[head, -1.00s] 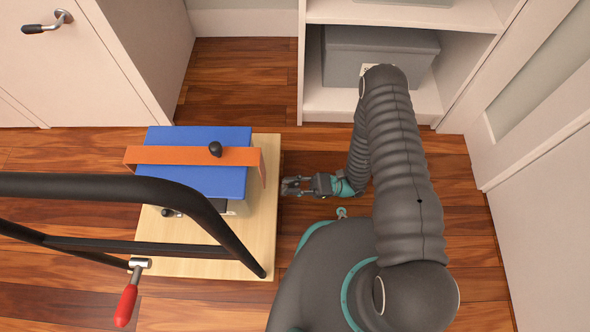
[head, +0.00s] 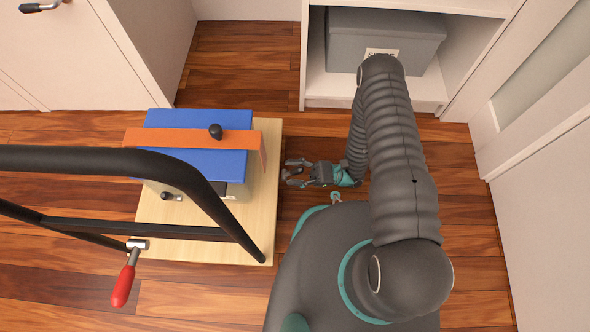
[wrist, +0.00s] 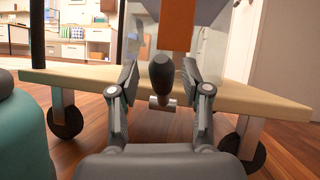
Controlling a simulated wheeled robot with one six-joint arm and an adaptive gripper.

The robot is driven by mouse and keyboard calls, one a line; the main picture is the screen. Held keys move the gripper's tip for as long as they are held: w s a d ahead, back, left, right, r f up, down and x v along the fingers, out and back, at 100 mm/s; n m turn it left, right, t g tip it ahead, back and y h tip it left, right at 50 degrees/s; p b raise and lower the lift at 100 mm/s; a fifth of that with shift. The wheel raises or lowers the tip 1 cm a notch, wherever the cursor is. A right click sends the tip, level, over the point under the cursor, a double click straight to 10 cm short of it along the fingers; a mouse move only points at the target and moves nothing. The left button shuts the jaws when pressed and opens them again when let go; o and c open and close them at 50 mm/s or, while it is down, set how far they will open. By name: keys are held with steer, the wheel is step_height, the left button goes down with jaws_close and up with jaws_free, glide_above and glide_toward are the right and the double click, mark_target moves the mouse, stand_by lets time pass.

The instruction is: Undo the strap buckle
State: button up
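A blue-topped box (head: 205,163) stands on a pale wooden platform (head: 245,235). An orange strap (head: 175,138) crosses its top and hangs down its right side; it also shows in the wrist view (wrist: 178,25). A black knob (head: 215,131) sits over the strap. My gripper (head: 287,173) is low, just right of the platform's edge, with fingers apart and empty. In the wrist view a black knob with a metal crosspiece (wrist: 162,102) appears between the fingers, beneath the strap; I cannot tell its distance or its attachment. No finger visibly touches it.
A black tubular rail (head: 100,160) crosses the left, above the platform. A red-handled lever (head: 124,285) hangs there. The platform has dark wheels (wrist: 66,122). A shelf with a grey bin (head: 385,40) stands behind, and white cabinets flank the wood floor.

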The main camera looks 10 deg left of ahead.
steer(key=shift+w+d+f, duration=0.15)
steer(key=shift+d+f, duration=0.05)
steer(key=shift+d, duration=0.1)
steer(key=w+d, duration=0.4)
steer(key=d, duration=0.7)
steer(key=shift+w+d, duration=0.25)
steer(key=shift+w, duration=0.05)
steer(key=shift+f, duration=0.1)
steer(key=shift+c, duration=0.2)
